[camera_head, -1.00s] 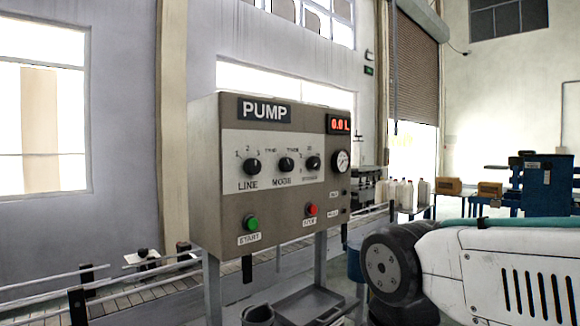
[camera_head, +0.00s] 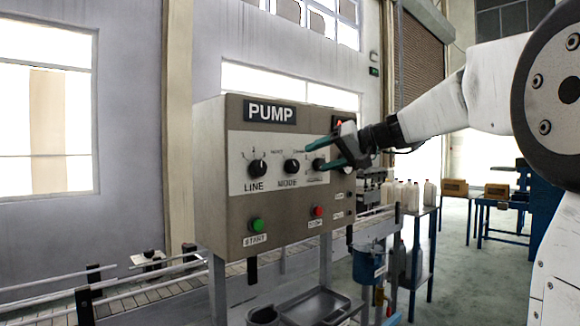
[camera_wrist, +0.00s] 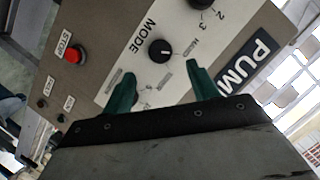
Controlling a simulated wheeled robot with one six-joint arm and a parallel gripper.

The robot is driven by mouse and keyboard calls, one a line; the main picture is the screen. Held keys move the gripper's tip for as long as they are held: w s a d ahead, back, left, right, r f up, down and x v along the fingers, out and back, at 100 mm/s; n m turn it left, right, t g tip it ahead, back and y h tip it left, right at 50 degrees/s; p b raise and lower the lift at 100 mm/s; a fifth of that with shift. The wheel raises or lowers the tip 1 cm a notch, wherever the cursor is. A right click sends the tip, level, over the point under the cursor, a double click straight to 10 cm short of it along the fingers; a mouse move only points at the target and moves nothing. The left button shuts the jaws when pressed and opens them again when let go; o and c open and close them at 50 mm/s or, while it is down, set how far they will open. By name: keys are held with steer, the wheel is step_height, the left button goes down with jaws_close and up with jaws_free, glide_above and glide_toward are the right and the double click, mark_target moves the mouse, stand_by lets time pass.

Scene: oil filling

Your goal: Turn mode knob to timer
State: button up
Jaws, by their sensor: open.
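The MODE knob (camera_head: 291,166) is the black middle knob on the pump panel. It also shows in the wrist view (camera_wrist: 160,50), with a white mark on its face; the small position labels are too blurred to read. My gripper (camera_head: 314,157) is open, with green fingers, in front of the panel just right of the MODE knob. In the wrist view my gripper (camera_wrist: 161,69) has its fingertips spread to either side below the knob, apart from it. The third knob (camera_head: 318,164) is partly hidden by my fingers.
The LINE knob (camera_head: 257,168) is left of the MODE knob. A green START button (camera_head: 257,225) and a red button (camera_head: 318,212) sit lower on the panel. A blue container (camera_head: 368,264) is below right. A conveyor (camera_head: 150,293) runs behind.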

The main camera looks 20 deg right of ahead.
mark_target(296, 166)
steer(key=shift+n, duration=0.3)
steer(key=x, duration=0.8)
steer(key=shift+s, duration=0.1)
steer(key=c, duration=1)
